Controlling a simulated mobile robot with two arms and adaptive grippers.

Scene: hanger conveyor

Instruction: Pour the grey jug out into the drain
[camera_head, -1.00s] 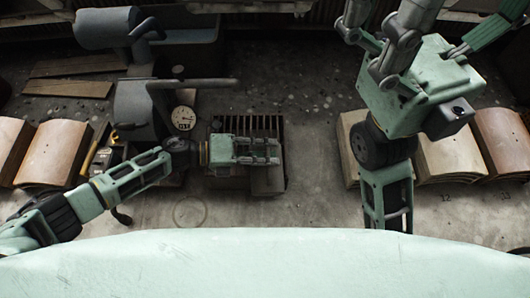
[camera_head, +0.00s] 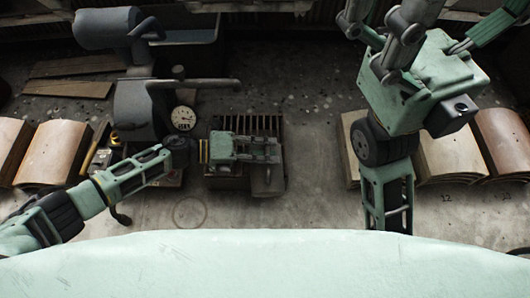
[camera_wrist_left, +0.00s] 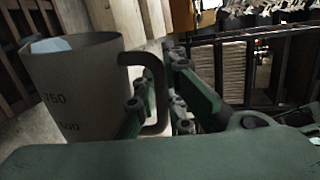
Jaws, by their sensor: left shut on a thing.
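The grey jug (camera_wrist_left: 75,90) fills the left of the left wrist view, with volume marks on its side and something pale inside its mouth. My left gripper (camera_wrist_left: 158,112) is shut on the jug's handle. In the head view my left gripper (camera_head: 262,149) is above the slatted drain (camera_head: 240,122) and hides part of it. Part of the jug (camera_head: 268,183) shows just below the fingers there. The jug's exact tilt and any flow are not clear. My right gripper (camera_head: 405,40) is raised at the upper right, partly cut off.
A round dial (camera_head: 183,118) and a dark grey machine (camera_head: 134,103) stand left of the drain. Curved tan panels lie at the left (camera_head: 55,153) and right (camera_head: 447,155). Bare floor lies between the drain and the right panels.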

